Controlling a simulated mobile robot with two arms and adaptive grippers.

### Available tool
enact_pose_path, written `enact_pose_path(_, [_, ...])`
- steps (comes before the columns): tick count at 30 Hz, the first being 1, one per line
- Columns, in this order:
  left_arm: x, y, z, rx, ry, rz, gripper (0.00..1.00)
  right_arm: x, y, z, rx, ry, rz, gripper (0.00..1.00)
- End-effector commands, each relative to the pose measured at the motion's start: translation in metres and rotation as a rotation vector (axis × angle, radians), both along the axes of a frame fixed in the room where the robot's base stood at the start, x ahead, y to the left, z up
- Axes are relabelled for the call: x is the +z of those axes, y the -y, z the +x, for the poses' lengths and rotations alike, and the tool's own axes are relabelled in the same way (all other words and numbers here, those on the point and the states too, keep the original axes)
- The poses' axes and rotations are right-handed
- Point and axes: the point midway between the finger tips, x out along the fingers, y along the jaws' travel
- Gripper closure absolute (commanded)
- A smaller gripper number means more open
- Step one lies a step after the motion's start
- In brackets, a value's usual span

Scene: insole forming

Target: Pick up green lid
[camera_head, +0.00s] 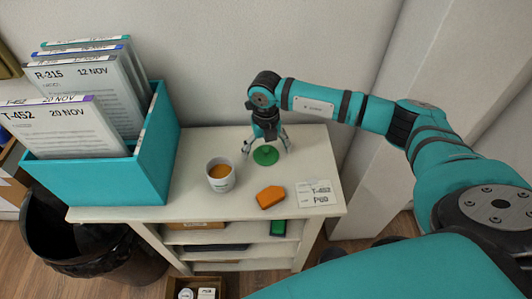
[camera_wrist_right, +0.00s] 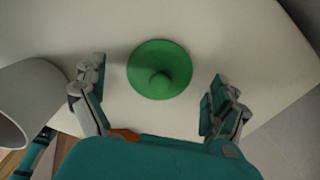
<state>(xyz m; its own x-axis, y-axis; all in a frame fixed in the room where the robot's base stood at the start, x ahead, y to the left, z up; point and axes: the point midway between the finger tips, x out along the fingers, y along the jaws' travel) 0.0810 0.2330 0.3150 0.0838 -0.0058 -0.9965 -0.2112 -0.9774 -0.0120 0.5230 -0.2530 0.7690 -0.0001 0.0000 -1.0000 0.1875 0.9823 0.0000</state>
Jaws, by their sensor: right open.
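The green lid (camera_head: 265,156) lies flat on the white table top, behind the cup and the orange piece. In the right wrist view the round green lid (camera_wrist_right: 160,69) has a small knob at its middle. My right gripper (camera_head: 266,146) points down over the lid. In the right wrist view its two fingers (camera_wrist_right: 153,92) are spread wide, one on each side of the lid, with bare table between each finger and the rim. Nothing is held. My left gripper is not in view.
A white cup (camera_head: 220,176) with orange contents stands left of the lid. An orange piece (camera_head: 270,197) and a label card (camera_head: 314,193) lie in front. A teal box (camera_head: 160,150) of files stands at left. A black bin (camera_head: 75,250) is below.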

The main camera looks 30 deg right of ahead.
Motion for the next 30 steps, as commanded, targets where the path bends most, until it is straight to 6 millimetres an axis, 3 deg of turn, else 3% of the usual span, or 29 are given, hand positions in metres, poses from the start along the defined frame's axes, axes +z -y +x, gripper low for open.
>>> enact_pose_path(2, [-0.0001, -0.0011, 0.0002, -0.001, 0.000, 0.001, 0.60, 0.0002, 0.0000, 0.0001, 0.000, 0.000, 0.000, 0.05])
enact_pose_path(24, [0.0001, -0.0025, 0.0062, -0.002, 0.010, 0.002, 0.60, -0.0018, 0.0002, -0.0014, 0.000, -0.004, -0.001, 1.00])
enact_pose_path(30, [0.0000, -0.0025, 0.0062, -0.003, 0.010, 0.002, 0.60, -0.0028, 0.0012, -0.0021, -0.001, -0.007, -0.004, 1.00])
